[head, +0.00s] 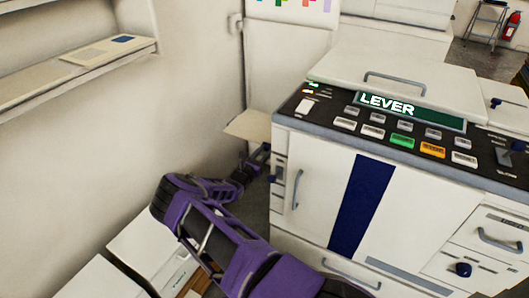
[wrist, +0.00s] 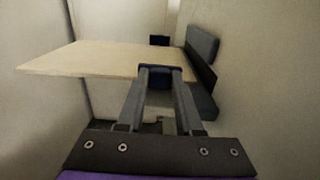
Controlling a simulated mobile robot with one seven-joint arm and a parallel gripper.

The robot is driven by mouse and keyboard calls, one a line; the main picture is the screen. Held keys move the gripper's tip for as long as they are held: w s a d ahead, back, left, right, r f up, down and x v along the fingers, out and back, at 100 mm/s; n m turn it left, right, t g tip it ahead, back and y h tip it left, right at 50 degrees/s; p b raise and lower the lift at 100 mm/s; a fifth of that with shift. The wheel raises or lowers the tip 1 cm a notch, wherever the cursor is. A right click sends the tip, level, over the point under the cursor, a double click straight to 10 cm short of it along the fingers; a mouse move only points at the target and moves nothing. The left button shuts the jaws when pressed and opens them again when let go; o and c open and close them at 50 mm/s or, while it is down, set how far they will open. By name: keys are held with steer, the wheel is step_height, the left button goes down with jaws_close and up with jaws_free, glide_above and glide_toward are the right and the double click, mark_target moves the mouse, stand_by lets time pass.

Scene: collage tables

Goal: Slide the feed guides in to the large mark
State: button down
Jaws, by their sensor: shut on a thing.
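The pale feed tray (head: 248,125) sticks out from the left side of the machine. In the wrist view the tray (wrist: 85,62) spans the left and middle. My gripper (head: 262,153) is beside the tray's near edge; in the wrist view my gripper (wrist: 160,80) is shut on a dark blue block, the near feed guide (wrist: 160,69), at that edge. A second small dark block (wrist: 160,40), apparently the far guide, stands across the tray. I cannot make out the large mark or other size marks. My fingers partly hide the near guide.
The white machine (head: 420,210) has a panel and a display (head: 410,110) reading "LEVER". Grey and black feed parts (wrist: 201,62) stand right of the guides. A wall and shelf (head: 75,65) are at left. White boxes (head: 150,245) stand on the floor below my arm.

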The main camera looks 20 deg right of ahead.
steer(key=shift+w+d, duration=0.25)
steer(key=c, duration=0.6)
jaws_free()
steer(key=shift+o, duration=0.2)
steer(key=shift+s+a, duration=0.15)
steer(key=p+v, duration=0.2)
steer(key=v, duration=1.5)
